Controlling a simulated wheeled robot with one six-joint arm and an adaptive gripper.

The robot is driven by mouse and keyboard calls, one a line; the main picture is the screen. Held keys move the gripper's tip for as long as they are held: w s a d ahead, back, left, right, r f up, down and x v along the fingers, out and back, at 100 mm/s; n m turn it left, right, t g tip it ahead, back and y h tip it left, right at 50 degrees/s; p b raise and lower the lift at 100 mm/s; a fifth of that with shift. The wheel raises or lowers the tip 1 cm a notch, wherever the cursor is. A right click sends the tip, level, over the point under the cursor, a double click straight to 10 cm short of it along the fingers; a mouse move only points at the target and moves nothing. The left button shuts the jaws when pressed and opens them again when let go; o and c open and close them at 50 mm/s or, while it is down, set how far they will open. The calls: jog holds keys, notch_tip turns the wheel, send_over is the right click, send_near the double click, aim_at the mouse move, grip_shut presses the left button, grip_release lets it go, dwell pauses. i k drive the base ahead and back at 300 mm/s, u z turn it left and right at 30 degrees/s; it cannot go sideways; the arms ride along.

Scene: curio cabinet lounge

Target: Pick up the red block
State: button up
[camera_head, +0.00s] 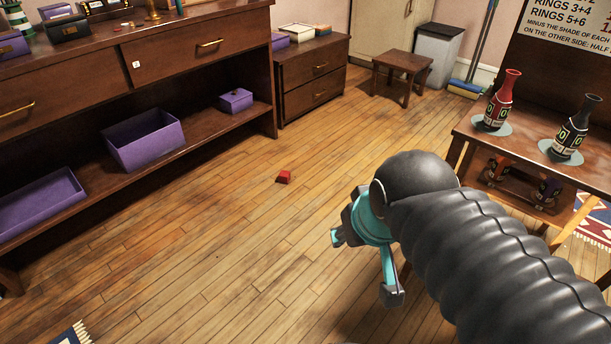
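The red block (284,177) is small and lies on the wooden floor (215,245), near the middle of the head view. My gripper (364,266) is at the end of my dark, ribbed arm, to the right of the block and nearer to the camera. Its teal fingers are spread wide apart. Nothing shows between them, and the gripper does not touch the block. My arm hides part of the floor at the lower right.
A long wooden cabinet (200,55) with purple boxes on its shelf stands at the left. A small drawer unit (311,78) and a stool (403,66) are behind. A table with vases (500,100) stands at the right. Floor around the block is clear.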

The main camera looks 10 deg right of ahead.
aim_at(284, 177)
jog(key=i, duration=1.65)
